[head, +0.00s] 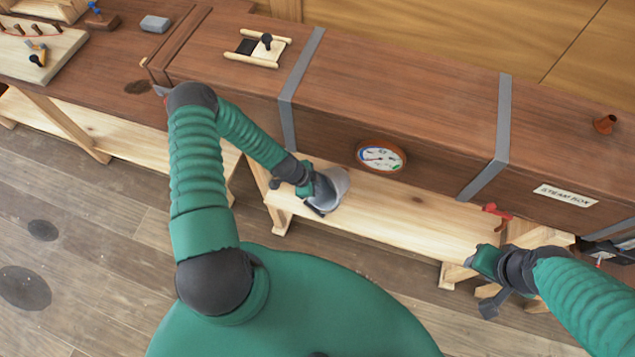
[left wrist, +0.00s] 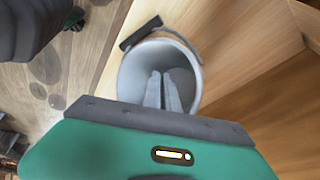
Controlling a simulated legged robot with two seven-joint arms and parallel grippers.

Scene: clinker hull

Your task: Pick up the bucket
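The grey bucket (head: 338,186) stands on the pale wooden ledge below the brown steam box, beside my left gripper (head: 318,208). In the left wrist view I look down into the open bucket (left wrist: 127,75). Its handle with a black grip (left wrist: 140,33) lies at the far rim. The two grey fingers of my left gripper (left wrist: 163,76) lie close together over or inside the bucket's mouth; nothing shows between them. The near rim is hidden by the gripper body. My right gripper (head: 484,288) is at the lower right, away from the bucket; its finger gap is unclear.
The long steam box (head: 400,95) with grey straps and a round gauge (head: 381,156) stands behind the ledge (head: 400,222). A red valve handle (head: 497,212) is near my right gripper. A workbench (head: 110,75) is at the left. The plank floor (head: 90,220) is clear.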

